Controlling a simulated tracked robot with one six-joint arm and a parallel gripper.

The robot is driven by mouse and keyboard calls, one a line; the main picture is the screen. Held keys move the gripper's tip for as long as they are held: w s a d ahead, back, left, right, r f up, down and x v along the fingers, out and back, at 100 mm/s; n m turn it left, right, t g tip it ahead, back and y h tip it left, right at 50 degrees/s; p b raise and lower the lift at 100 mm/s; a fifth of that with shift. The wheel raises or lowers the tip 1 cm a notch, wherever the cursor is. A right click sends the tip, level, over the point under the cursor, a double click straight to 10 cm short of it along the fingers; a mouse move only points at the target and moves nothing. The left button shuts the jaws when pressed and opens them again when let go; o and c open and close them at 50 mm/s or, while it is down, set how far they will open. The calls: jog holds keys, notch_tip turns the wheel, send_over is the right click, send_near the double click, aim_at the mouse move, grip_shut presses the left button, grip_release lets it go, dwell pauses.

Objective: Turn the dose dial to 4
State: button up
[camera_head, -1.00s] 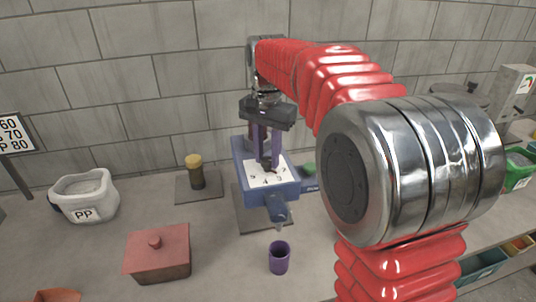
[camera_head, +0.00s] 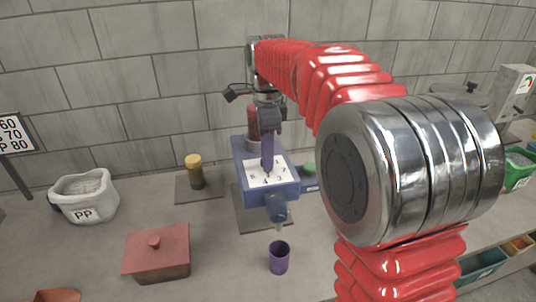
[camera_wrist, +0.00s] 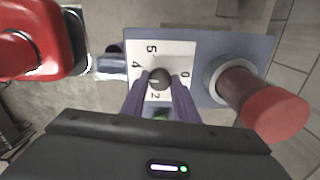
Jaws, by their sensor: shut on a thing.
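The dose dial is a small dark knob (camera_wrist: 160,79) on a white numbered plate (camera_wrist: 176,53), on top of a blue dispenser (camera_head: 285,190). My gripper (camera_wrist: 161,88) points down with its purple fingers on either side of the knob, shut on it. In the head view my gripper (camera_head: 267,171) stands over the plate with its fingers nearly in line and hides the knob. The wrist view shows numerals 5, 4, 2 and 0 around the knob. I cannot tell for sure which number the knob's mark points at.
A red-topped cylinder (camera_wrist: 268,108) rises from the dispenser beside my gripper. A purple cup (camera_head: 279,258) stands below the spout (camera_head: 277,208). A red lidded box (camera_head: 157,252), a yellow-capped jar (camera_head: 195,172) and a white PP bin (camera_head: 84,196) stand to the left.

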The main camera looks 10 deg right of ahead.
jog(key=shift+r+m, duration=0.1)
jog(key=shift+m, duration=1.1)
jog(key=o, duration=1.1)
jog(key=shift+c, duration=0.2)
notch_tip(320, 180, up, 14)
jog(key=shift+f, duration=0.2)
